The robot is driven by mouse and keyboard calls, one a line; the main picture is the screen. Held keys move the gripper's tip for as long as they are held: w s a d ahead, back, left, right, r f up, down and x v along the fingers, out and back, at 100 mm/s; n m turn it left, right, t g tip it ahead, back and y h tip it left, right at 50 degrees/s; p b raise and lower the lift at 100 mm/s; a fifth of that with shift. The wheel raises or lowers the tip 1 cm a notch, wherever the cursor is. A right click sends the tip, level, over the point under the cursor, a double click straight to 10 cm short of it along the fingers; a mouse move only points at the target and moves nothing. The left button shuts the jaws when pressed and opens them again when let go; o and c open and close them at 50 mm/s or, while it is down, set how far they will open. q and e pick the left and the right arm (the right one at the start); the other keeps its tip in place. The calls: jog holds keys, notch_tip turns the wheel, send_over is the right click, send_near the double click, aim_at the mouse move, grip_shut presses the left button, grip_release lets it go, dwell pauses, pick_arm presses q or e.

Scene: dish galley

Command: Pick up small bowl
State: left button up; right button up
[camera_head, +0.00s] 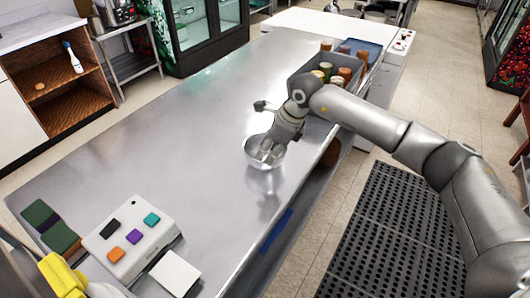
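The small bowl (251,153) is a shiny metal bowl over the middle of the steel counter (190,130). I cannot tell for sure whether it rests on the counter or is slightly above it. My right gripper (271,151) comes down from the upper right, with its fingers at the bowl and overlapping its inside. The fingers are small and grey against the metal, so their grip on the bowl's wall is unclear. My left gripper is not in view.
A grey bin (311,68) with several jars stands at the counter's far right. A white box with coloured buttons (131,236), a white card (175,273) and dark green blocks (50,228) lie at the near left. The counter left of the bowl is clear.

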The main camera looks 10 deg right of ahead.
aim_at(256, 166)
jog(key=p+x, duration=0.1)
jog(key=x, duration=0.1)
jog(key=p+x, duration=0.1)
jog(key=x, duration=0.2)
jog(key=shift+a+f, duration=0.15)
jog(key=shift+a, duration=0.3)
jog(key=shift+f, duration=0.2)
grip_shut()
